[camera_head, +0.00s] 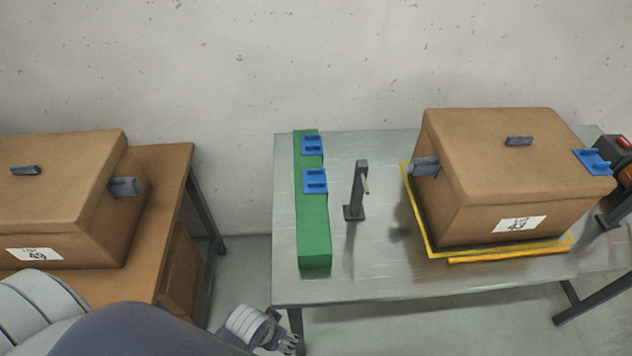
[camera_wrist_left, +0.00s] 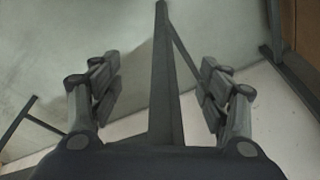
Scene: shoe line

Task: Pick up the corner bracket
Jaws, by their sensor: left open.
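Two blue corner brackets sit on a long green block (camera_head: 313,235) on the metal table: one at its far end (camera_head: 312,146) and one nearer its middle (camera_head: 315,182). A third blue bracket (camera_head: 592,162) is on the right top corner of the brown box (camera_head: 510,165). My left gripper (camera_head: 290,342) is low at the bottom of the head view, in front of the table's near left edge and apart from the brackets. In the left wrist view its fingers (camera_wrist_left: 160,82) are spread and empty. My right gripper is not in view.
The metal table (camera_head: 375,275) has a dark upright post (camera_head: 357,190) between green block and box. The box stands on a yellow-edged area. Another box (camera_head: 60,200) stands on a brown table (camera_head: 165,165) at left. A dark device with a red button (camera_head: 624,142) is at far right.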

